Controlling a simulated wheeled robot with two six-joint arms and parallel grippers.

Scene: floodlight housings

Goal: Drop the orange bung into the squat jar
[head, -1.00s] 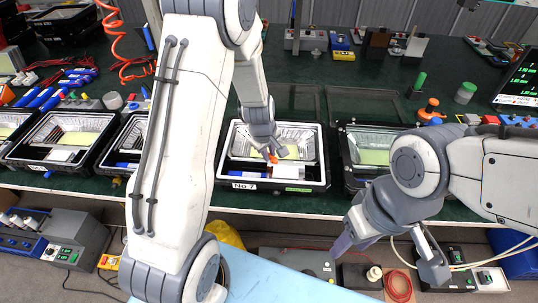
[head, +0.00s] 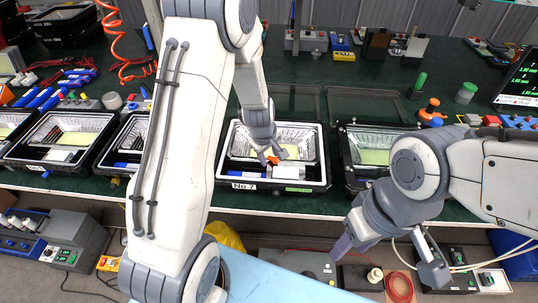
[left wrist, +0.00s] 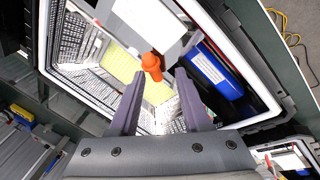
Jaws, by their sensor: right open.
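The orange bung (left wrist: 151,64) shows in the left wrist view inside an open black-rimmed housing, near the tips of my left gripper (left wrist: 161,72). The fingers are apart, with the bung nearer the left finger; I see no grip on it. In the head view the bung (head: 273,160) is mostly hidden by my left gripper (head: 273,157), low over the housing marked No 7. My right gripper (head: 390,254) is open and empty in front of the bench.
The No 7 housing (head: 326,160) has high rims, a silvery reflector and a blue block (left wrist: 209,68) inside. Similar housings stand on both sides. A taller green-topped item (head: 420,80) and an orange-knobbed device (head: 431,108) stand at the right. The green bench behind has clear patches.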

